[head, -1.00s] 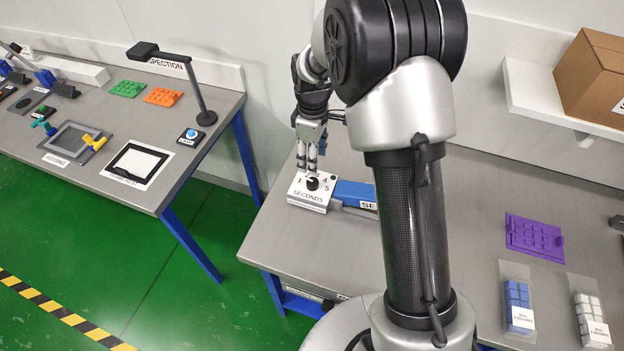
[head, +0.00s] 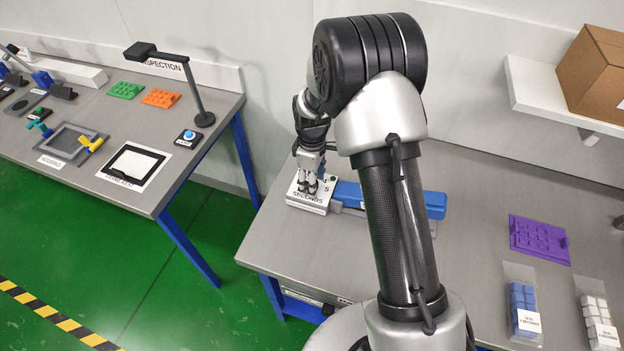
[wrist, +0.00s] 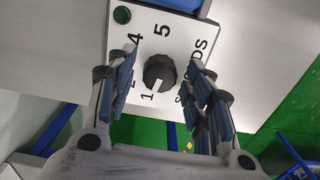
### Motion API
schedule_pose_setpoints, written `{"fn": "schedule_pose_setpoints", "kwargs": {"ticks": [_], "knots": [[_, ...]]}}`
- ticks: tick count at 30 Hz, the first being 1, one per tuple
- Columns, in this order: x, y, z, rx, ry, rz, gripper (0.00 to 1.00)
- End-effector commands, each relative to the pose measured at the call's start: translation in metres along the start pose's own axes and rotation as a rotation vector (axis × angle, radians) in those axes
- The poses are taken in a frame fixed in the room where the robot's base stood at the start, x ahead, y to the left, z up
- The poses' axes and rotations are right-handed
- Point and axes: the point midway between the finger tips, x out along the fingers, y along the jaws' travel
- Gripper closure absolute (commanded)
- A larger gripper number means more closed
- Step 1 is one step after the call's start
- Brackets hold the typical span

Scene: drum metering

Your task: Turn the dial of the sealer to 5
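The sealer's white dial box (head: 304,203) stands at the left end of the sealer (head: 347,193), a long blue bar. In the wrist view the black dial (wrist: 160,72) sits on the box's white face (wrist: 200,32), with printed numbers around it and the word SECONDS. The dial's white mark points towards the 1. The 5 and 4 are on the far side of the dial, and the 2 is partly hidden by a finger. My gripper (wrist: 162,68) is open, one finger on each side of the dial with visible gaps. In the head view my gripper (head: 312,187) hides the dial.
A purple tray (head: 539,239) and bags of blue pieces (head: 522,300) and white pieces (head: 596,310) lie on the right of the bench. A shelf with a cardboard box (head: 597,75) hangs at the back right. A green indicator (wrist: 122,15) sits on the dial box.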

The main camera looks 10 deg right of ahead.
Motion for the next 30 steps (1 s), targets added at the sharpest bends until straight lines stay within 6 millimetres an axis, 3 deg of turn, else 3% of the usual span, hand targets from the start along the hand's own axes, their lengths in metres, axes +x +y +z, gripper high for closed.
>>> {"fn": "schedule_pose_setpoints", "kwargs": {"ticks": [18,30], "knots": [[-0.0003,0.0,0.0,0.0,0.0,0.0,0.96],[-0.0005,-0.0002,0.0,0.083,0.0,0.0,0.96]]}}
